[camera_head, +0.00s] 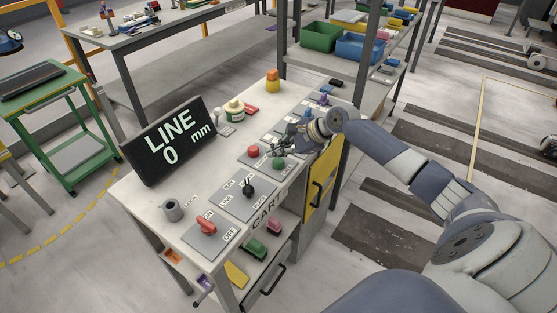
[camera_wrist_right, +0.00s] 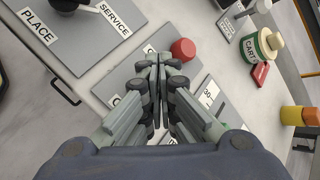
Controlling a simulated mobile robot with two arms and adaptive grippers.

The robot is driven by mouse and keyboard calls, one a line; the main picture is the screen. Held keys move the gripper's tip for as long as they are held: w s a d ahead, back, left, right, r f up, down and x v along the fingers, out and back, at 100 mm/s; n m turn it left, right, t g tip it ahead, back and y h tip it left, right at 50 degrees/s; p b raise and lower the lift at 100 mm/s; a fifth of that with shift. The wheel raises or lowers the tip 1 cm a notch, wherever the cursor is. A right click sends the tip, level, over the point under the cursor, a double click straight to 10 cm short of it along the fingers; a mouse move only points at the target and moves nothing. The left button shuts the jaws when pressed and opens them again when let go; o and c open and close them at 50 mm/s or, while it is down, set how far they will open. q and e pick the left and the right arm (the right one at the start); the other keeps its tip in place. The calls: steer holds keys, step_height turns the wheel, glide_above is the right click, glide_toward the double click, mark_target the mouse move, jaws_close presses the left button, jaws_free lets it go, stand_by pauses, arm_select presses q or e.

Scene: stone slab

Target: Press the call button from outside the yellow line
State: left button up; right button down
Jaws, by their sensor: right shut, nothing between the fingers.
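On the slab-topped bench (camera_head: 150,190), a grey plate carries a red button (camera_head: 253,151) and a green button (camera_head: 279,163). The red button also shows in the right wrist view (camera_wrist_right: 183,50), just beyond and right of my fingertips. My right gripper (camera_head: 282,150) is shut and empty, low over this plate, close to both buttons. In the wrist view its fingers (camera_wrist_right: 158,62) cover part of the plate, and the green button is hidden there. I cannot tell whether the fingertips touch anything. A yellow dashed line (camera_head: 62,234) curves across the floor left of the bench. My left gripper is out of view.
A black display (camera_head: 171,140) reading "LINE 0 mm" stands on the bench. A green cart (camera_head: 75,160) stands left. Shelving rises behind.

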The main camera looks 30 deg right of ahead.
stand_by(0.4)
steer(key=shift+f+p, duration=0.4)
steer(key=shift+p, duration=0.05)
